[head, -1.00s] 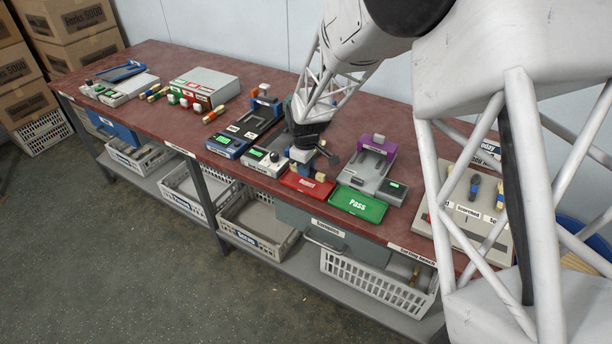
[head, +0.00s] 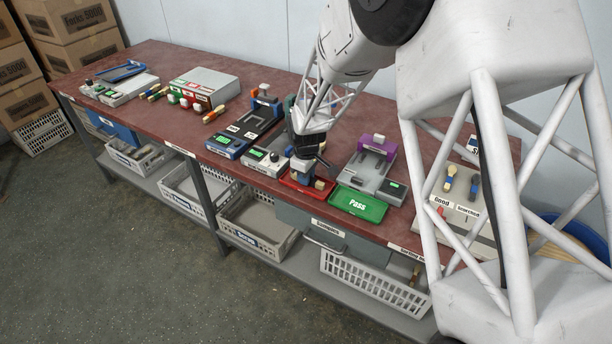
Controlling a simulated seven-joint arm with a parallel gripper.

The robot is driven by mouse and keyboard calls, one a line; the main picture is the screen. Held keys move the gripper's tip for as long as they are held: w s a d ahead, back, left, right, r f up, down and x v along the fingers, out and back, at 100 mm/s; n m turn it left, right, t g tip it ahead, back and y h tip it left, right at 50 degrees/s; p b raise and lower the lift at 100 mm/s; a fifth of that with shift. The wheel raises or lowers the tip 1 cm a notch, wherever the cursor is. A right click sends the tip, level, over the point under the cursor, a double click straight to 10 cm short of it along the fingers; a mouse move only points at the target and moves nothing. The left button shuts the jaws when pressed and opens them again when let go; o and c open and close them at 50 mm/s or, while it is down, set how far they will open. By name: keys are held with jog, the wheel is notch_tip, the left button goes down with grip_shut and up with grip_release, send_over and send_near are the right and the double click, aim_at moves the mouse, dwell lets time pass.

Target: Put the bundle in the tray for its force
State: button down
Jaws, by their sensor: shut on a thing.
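My gripper (head: 301,173) points down at the red tray and is shut on the bundle. Only a small tan end of the bundle (head: 320,184) shows beside the fingers; the rest is hidden. The bundle is over or in the red tray (head: 291,185), toward its right side; I cannot tell whether it touches the tray floor. The gripper covers the red tray's label. The green tray (head: 357,204), labelled "Pass", lies to the right and looks empty.
A grey and purple press (head: 372,168) with a green display stands behind the green tray. A white device (head: 266,160) and a blue press (head: 243,133) stand left of the gripper. A sample board (head: 462,205) is at the right, partly behind my arm.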

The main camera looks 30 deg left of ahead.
jog(key=shift+f, duration=0.1)
jog(key=c, duration=1)
grip_release()
notch_tip(320, 180, up, 12)
jog(key=shift+r, duration=0.2)
dwell(0.4)
jog(key=shift+d, duration=0.1)
